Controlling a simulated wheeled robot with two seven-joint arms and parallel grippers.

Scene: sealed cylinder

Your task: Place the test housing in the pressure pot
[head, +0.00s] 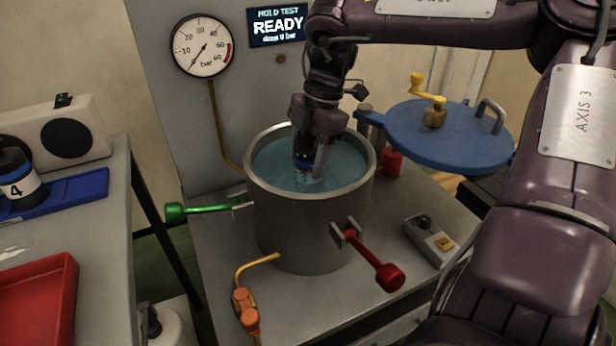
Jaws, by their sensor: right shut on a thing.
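The pressure pot (305,232) is a grey open cylinder holding blue-green water. My right gripper (311,160) reaches down inside the pot's rim, pointing at the water. I cannot tell whether the housing touches the pot's bottom. The pot's blue lid (440,140) is swung out to the right, with a yellow crank and a grey handle on top. My left gripper is not in view.
A green-handled lever (190,209) and a red-handled lever (380,268) stick out from the pot. An orange valve (245,305) stands in front. A dial gauge (203,45) and a READY display (279,25) are behind. A bottle marked 4 (17,180) and a red tray (40,300) are left.

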